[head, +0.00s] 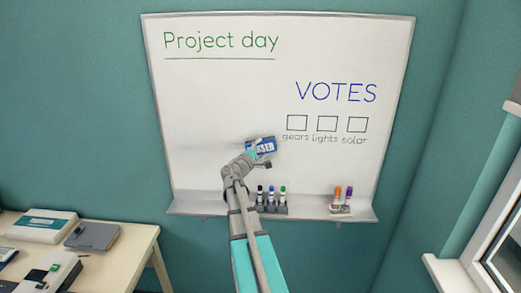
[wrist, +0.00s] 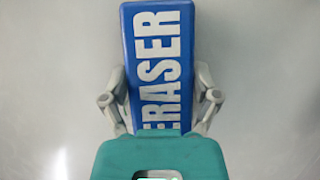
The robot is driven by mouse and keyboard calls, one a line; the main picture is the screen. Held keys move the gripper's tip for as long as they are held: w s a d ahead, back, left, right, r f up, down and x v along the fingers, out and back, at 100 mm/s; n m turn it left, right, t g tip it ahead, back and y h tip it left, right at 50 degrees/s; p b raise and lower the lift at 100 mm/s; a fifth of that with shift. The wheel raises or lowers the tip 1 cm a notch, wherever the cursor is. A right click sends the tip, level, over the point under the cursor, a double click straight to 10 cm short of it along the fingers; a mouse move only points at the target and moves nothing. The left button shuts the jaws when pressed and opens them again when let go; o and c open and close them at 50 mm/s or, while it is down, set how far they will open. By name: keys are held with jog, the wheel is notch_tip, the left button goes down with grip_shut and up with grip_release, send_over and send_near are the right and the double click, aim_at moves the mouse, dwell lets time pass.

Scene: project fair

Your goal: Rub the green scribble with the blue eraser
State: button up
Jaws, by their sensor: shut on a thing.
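The blue eraser (head: 263,145), with white lettering, is held by my gripper (head: 257,157) at the middle of the whiteboard (head: 210,105). In the wrist view the blue eraser (wrist: 158,60) stands between the two grey fingers of my gripper (wrist: 160,96), shut on its sides. The eraser is against or very close to the board; the exact contact is hard to tell. A faint grey smudge (head: 228,145) shows just left of the eraser. I see no green scribble; the eraser and gripper may hide part of the board. The green "Project day" heading (head: 220,42) is at top left.
Blue "VOTES" writing (head: 335,92) and several boxes with labels are right of the eraser. The tray (head: 300,206) below holds dark-bodied markers (head: 271,198) and orange and purple-capped markers (head: 342,198). A table (head: 125,235) is at lower left, a window (head: 500,240) at right.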

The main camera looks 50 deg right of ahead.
aim_at(250, 148)
jog(key=shift+w, duration=0.2)
jog(key=shift+w+a, duration=1.3)
jog(key=shift+w, duration=0.1)
jog(key=shift+w+a, duration=1.3)
jog(key=shift+w, duration=0.2)
jog(key=shift+w, duration=0.1)
jog(key=shift+w+a, duration=1.3)
jog(key=shift+w, duration=0.15)
jog(key=shift+r+p, duration=0.3)
jog(key=shift+p, duration=0.05)
jog(key=shift+s, duration=0.1)
